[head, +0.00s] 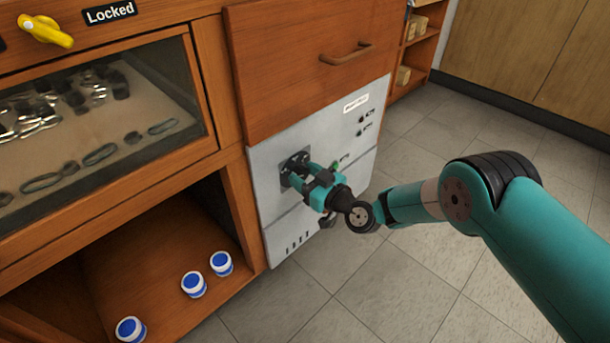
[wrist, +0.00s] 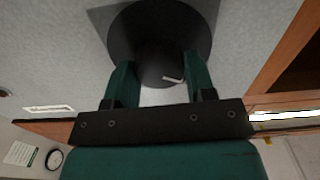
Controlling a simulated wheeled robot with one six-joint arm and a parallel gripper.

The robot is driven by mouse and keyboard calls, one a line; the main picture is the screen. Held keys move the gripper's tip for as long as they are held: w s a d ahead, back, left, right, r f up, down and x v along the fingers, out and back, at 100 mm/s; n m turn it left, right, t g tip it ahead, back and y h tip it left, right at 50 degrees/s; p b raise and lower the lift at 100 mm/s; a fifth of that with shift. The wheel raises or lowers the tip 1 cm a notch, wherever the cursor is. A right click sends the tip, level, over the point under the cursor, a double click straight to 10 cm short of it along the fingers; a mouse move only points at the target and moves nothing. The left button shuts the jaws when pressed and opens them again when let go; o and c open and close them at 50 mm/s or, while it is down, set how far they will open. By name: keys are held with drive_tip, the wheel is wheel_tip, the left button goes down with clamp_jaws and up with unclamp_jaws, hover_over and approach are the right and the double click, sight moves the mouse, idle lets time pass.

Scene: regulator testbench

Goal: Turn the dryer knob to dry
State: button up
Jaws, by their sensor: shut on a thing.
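The dryer knob is a round black knob (wrist: 160,32) on the grey panel (wrist: 55,45) of the wrist view, with a small white mark near its lower edge. My gripper (wrist: 161,78) has one green finger on each side of the knob and is shut on it. In the head view my gripper (head: 300,171) reaches the upper left of the grey dryer panel (head: 285,222) and hides most of the knob. The panel's markings around the knob are too small or hidden to read.
A wooden drawer (head: 290,60) is above the panel. A glass-fronted case (head: 100,125) and an open shelf with blue-and-white jars (head: 194,284) are on the left. A yellow handle (head: 46,31) sits beside a "Locked" label (head: 110,11). Tiled floor (head: 400,285) is clear in front.

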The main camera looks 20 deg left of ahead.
drive_tip(key=shift+m, duration=0.4)
drive_tip(key=m, duration=0.3)
drive_tip(key=shift+f+b, duration=0.1)
drive_tip(key=shift+b, duration=0.2)
drive_tip(key=m, duration=0.3)
drive_tip(key=shift+m, duration=0.3)
drive_tip(key=m+b, duration=0.1)
drive_tip(key=m, duration=0.2)
drive_tip(key=shift+w+m, duration=0.1)
drive_tip(key=shift+m, duration=0.2)
drive_tip(key=m, duration=0.3)
drive_tip(key=shift+f+m, duration=0.1)
drive_tip(key=shift+m, duration=0.2)
drive_tip(key=m, duration=0.4)
drive_tip(key=shift+m, duration=0.3)
drive_tip(key=m, duration=0.4)
drive_tip(key=shift+m+b, duration=0.3)
drive_tip(key=shift+b, duration=0.05)
drive_tip(key=o, duration=0.9)
